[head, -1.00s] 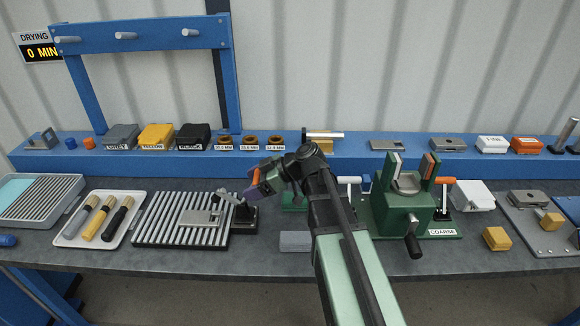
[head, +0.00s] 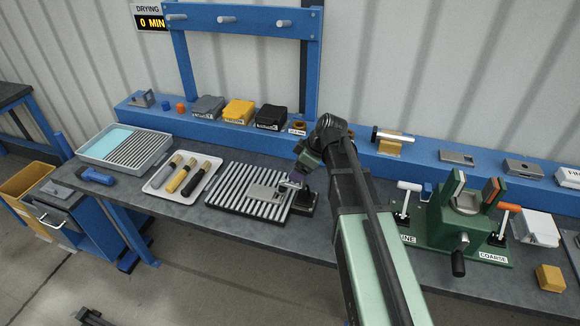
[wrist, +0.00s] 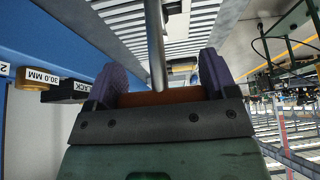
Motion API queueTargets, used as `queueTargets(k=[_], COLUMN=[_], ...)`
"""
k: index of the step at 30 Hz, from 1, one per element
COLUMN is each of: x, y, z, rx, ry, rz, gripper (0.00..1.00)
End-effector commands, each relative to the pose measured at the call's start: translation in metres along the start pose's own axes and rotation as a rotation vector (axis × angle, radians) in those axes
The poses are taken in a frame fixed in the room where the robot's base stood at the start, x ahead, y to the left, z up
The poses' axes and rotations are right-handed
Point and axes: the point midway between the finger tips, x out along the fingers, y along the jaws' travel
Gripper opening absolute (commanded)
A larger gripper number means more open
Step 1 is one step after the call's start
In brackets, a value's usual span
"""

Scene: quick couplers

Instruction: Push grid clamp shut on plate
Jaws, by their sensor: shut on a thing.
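The grid clamp (head: 303,202) stands at the right edge of the ribbed grid (head: 226,199), its black base partly hidden by my gripper. The grey metal plate (head: 262,193) lies flat on the grid beside the clamp. My gripper (head: 300,179) is low over the clamp. In the wrist view, its purple fingers (wrist: 160,88) close around the orange grip (wrist: 160,98) of the clamp's handle, and the handle's metal bar (wrist: 155,45) runs away from it. I cannot tell whether the clamp's pressing end touches the plate.
A white tray (head: 154,189) of brushes lies left of the grid, and a water tray (head: 80,154) is farther left. The green press (head: 425,238) stands right of my arm. Behind is a blue shelf with a yellow box (head: 239,112) and a black box (head: 271,117).

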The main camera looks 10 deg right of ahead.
Motion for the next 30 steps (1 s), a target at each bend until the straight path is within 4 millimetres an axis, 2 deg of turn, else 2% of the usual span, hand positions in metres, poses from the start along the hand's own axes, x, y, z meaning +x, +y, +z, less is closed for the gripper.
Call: queueTargets(k=[7, 21, 22, 25, 30], x=[0.0056, 0.0061, 0.0061, 0.0059, 0.0057], y=[-0.0011, -0.0012, -0.0012, -0.001, -0.0009], z=[-0.0067, -0.008, -0.008, -0.0078, -0.0074], rx=[-0.003, -0.002, -0.002, -0.002, -0.002], ry=[0.003, 0.005, 0.005, 0.004, 0.004], rz=[-0.003, -0.003, -0.003, -0.002, -0.002], gripper=[0.36, 0.36, 0.83, 0.98, 1.0])
